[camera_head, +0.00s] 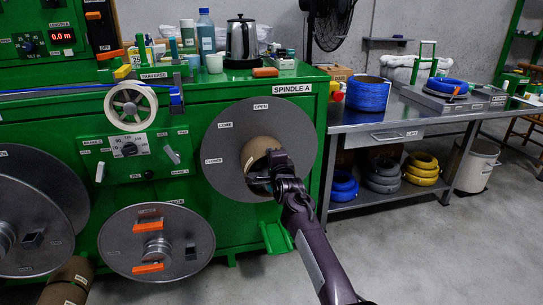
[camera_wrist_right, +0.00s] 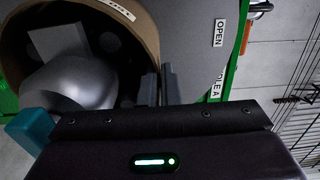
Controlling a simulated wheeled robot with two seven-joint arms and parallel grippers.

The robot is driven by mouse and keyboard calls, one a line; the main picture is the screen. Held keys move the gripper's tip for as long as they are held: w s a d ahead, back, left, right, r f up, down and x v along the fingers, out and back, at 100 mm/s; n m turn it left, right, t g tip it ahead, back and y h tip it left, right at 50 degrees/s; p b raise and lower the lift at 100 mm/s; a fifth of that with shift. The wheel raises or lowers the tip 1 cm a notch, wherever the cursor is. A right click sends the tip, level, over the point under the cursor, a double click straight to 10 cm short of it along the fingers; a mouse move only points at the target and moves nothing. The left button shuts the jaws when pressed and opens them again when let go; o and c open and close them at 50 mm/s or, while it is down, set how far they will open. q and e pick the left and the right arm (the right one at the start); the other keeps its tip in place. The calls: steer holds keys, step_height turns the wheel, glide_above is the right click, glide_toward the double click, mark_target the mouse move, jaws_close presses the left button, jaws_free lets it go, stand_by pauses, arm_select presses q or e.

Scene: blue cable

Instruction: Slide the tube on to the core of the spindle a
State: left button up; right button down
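Spindle A is the large grey disc (camera_head: 225,140) on the green machine in the head view, marked OPEN, CORE and CLOSED. A brown cardboard tube (camera_head: 257,148) stands out from its middle. In the right wrist view the tube's rim (camera_wrist_right: 142,28) curves around a silver rounded part (camera_wrist_right: 75,80) and a grey block, which look like the core; how far the tube is on cannot be told. My right gripper (camera_head: 262,176) is at the tube's near end. Its two fingers (camera_wrist_right: 159,86) are close together at the tube's wall, seemingly pinching it. My left gripper is out of view.
A second brown tube (camera_head: 68,283) shows at the lower left, near a lower grey reel (camera_head: 125,238) with orange clamps. A steel bench (camera_head: 390,125) with a blue cable coil (camera_head: 367,94) stands to the right. The floor at the lower right is clear.

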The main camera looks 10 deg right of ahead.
steer(key=shift+f+b, duration=0.3)
steer(key=shift+f, duration=0.05)
stand_by(0.6)
steer(key=c, duration=1.6)
jaws_free()
steer(key=shift+w+f, duration=0.25)
steer(key=shift+f, duration=0.1)
steer(key=shift+r, duration=0.15)
